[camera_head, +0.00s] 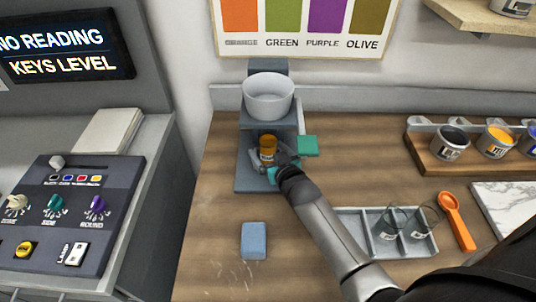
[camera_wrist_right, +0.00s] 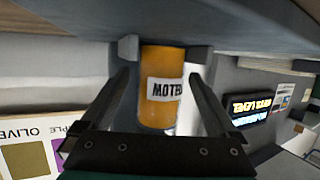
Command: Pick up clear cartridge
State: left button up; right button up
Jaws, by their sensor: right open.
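An orange cartridge (camera_head: 267,149) with a white label stands in the grey dispenser, below the white bowl. In the right wrist view the orange cartridge (camera_wrist_right: 161,88) shows label letters starting "MOTE". My right gripper (camera_head: 270,162) is at the dispenser, its open fingers on either side of this cartridge; whether they touch it I cannot tell. Two clear containers with small labels, one on the left (camera_head: 391,222) and one on the right (camera_head: 424,219), stand in the grey divided tray. My left gripper is out of view.
A blue sponge-like block (camera_head: 254,240) lies in front. The grey tray (camera_head: 352,216) and an orange spoon (camera_head: 455,220) are right. Wood at front left is mostly clear.

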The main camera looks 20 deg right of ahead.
jog(key=shift+w, duration=0.1)
grip_shut()
dwell(0.8)
jog(key=shift+r, duration=0.1)
